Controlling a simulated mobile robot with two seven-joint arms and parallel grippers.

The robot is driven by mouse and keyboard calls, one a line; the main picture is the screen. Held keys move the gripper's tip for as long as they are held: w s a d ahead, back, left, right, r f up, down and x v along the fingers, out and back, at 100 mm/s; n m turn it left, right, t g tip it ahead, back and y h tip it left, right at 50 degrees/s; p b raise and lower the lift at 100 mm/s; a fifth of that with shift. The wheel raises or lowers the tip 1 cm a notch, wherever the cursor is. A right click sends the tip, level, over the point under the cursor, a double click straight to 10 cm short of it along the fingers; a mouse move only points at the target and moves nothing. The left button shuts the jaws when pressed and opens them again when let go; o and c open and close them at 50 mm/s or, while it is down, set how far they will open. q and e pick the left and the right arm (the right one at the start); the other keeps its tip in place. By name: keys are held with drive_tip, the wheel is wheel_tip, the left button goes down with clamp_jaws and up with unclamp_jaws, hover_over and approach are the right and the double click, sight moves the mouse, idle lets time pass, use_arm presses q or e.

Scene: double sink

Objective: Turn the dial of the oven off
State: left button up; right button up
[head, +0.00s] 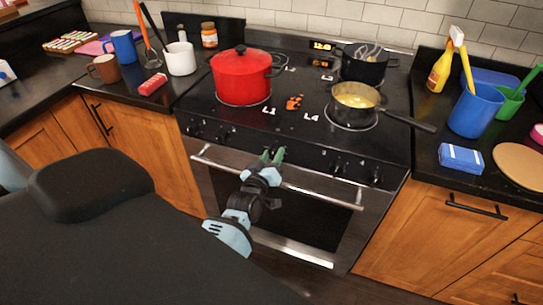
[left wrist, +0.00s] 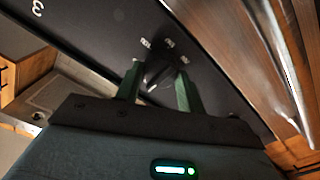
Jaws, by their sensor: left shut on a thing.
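The oven (head: 285,205) has a black front panel with several dark dials above its door. My left gripper (head: 272,154) reaches this panel near its middle, its green fingertips at the panel. In the left wrist view, a dark dial (left wrist: 158,74) with white markings around it lies between the two green fingers of my left gripper (left wrist: 160,85). The gripper is shut on this dial. Its pointer is partly shaded and its exact setting cannot be read. My right gripper is not in view.
The metal door handle (head: 275,180) runs just below the dials. On the cooktop stand a red pot (head: 240,80), a dark saucepan (head: 354,108) whose handle points right, and a black pot (head: 362,66).

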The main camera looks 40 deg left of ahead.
use_arm(q)
drive_tip(key=shift+n, duration=0.3)
drive_tip(key=o, duration=1)
drive_tip(key=shift+c, duration=0.2)
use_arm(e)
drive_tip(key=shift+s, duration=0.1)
use_arm(q)
drive_tip(key=shift+s, duration=0.1)
drive_tip(key=p+v, duration=0.2)
drive_tip(key=v, duration=0.5)
drive_tip(key=shift+s+p, duration=0.35)
drive_tip(key=shift+p, duration=0.05)
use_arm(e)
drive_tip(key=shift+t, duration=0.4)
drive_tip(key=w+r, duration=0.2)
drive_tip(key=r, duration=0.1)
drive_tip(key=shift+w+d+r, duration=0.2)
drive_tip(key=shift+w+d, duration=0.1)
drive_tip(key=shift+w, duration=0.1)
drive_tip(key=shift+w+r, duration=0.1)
